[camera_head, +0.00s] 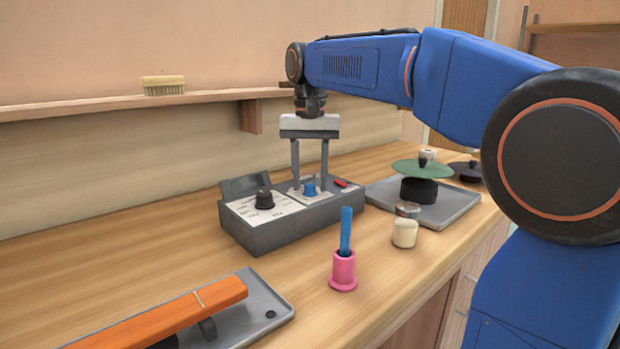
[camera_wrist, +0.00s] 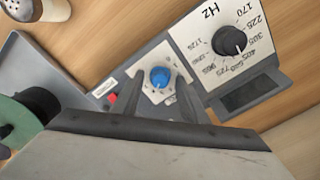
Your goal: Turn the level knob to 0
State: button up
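A grey control box (camera_head: 262,238) stands on the wooden counter. Its blue knob (camera_head: 309,190) sits on a small white dial plate and also shows in the wrist view (camera_wrist: 160,76). The dial's marks are too small to read. I take this blue knob as the level knob, though no name is legible. My gripper (camera_head: 311,184) points down over it, with its fingers apart on either side of the knob. In the wrist view, gaps show between the knob and both fingers. A larger black knob (camera_head: 264,199) sits on a Hz scale on the same box.
A red switch (camera_head: 340,183) is beside the blue knob. A grey tray (camera_head: 455,212) with a green disc (camera_head: 415,169) on a black base stands right. A pink holder (camera_head: 343,272) with a blue stick, a cream cup (camera_head: 405,233) and an orange bar (camera_head: 190,311) stand in front.

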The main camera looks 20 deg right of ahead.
grip_shut()
